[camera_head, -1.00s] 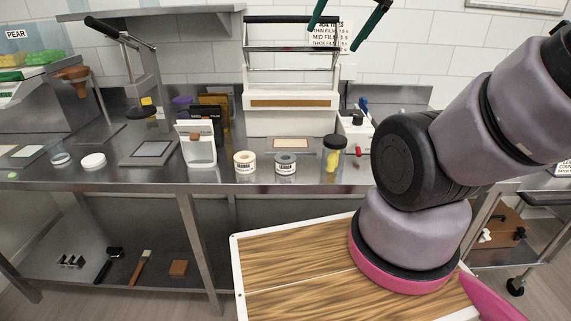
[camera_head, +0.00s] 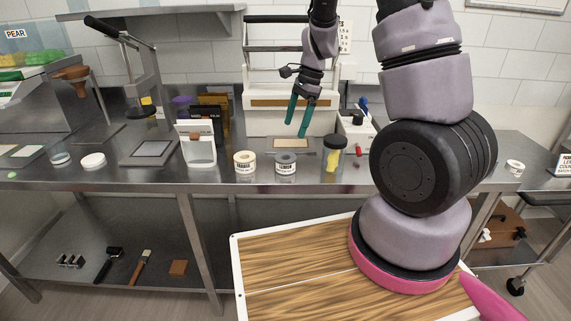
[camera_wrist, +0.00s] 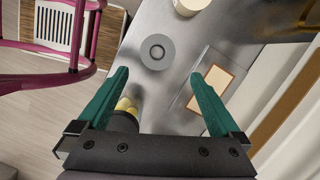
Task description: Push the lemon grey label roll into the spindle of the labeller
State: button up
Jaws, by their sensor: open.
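The lemon grey label roll (camera_head: 285,164) stands on the steel bench near its front edge, with its label facing forward. In the wrist view, it is a grey disc (camera_wrist: 148,60) seen from above, just beyond the fingertips. My gripper (camera_head: 295,130) has green fingers pointing down, above and slightly behind the roll. In the wrist view, my gripper (camera_wrist: 159,73) is open and empty, with its fingers wide apart. No spindle can be made out.
A cream label roll (camera_head: 245,163) stands just left of the grey one. A black-lidded jar with yellow contents (camera_head: 334,160) stands close on the right. A flat framed pad (camera_wrist: 217,85) lies behind. A white machine (camera_head: 290,110) stands against the wall.

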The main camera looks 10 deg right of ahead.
aim_at(291, 155)
jog(key=x, duration=0.6)
jog(key=shift+d+f, duration=0.2)
jog(key=shift+f, duration=0.2)
jog(key=shift+s+a+x, duration=0.15)
jog(key=shift+x, duration=1.25)
jog(key=shift+s+a+x, duration=0.1)
jog(key=shift+x, duration=1.25)
jog(key=shift+r, duration=0.1)
jog(key=shift+c, duration=0.3)
jog(key=c, duration=1.1)
notch_tip(291, 155, up, 10)
jog(key=shift+r, duration=0.1)
